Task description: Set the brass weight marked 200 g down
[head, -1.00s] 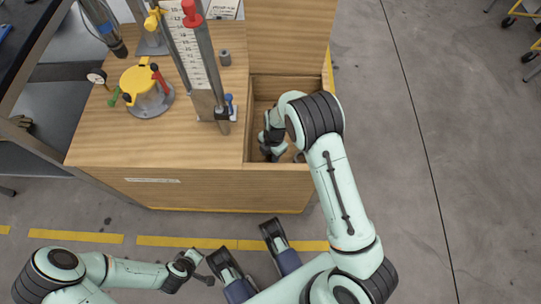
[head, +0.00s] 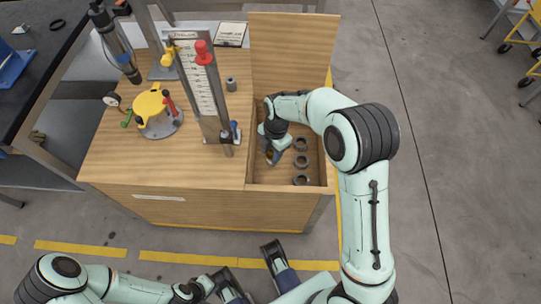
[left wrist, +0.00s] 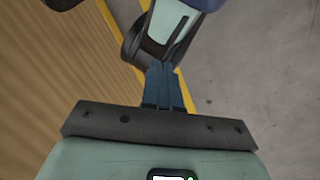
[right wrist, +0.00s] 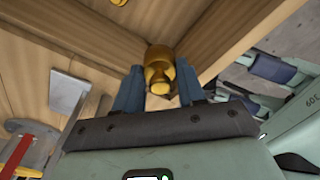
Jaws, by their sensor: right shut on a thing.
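A brass weight (right wrist: 158,68) is held between the two blue fingers of my right gripper (right wrist: 160,90) in the right wrist view. No marking can be read on it. In the head view, my right gripper (head: 270,156) points down inside the left part of the open wooden compartment (head: 255,178), and a little brass shows at its fingertips. I cannot tell whether the weight touches the compartment floor. My left gripper (left wrist: 163,84) has its blue fingers together with nothing between them, low in front of the bench.
Several dark rings (head: 301,162) lie along the compartment's right side. Its lid (head: 293,48) stands open behind. On the bench top are a scale column (head: 205,85), a yellow-topped device (head: 152,105) and a small grey cylinder (head: 231,85).

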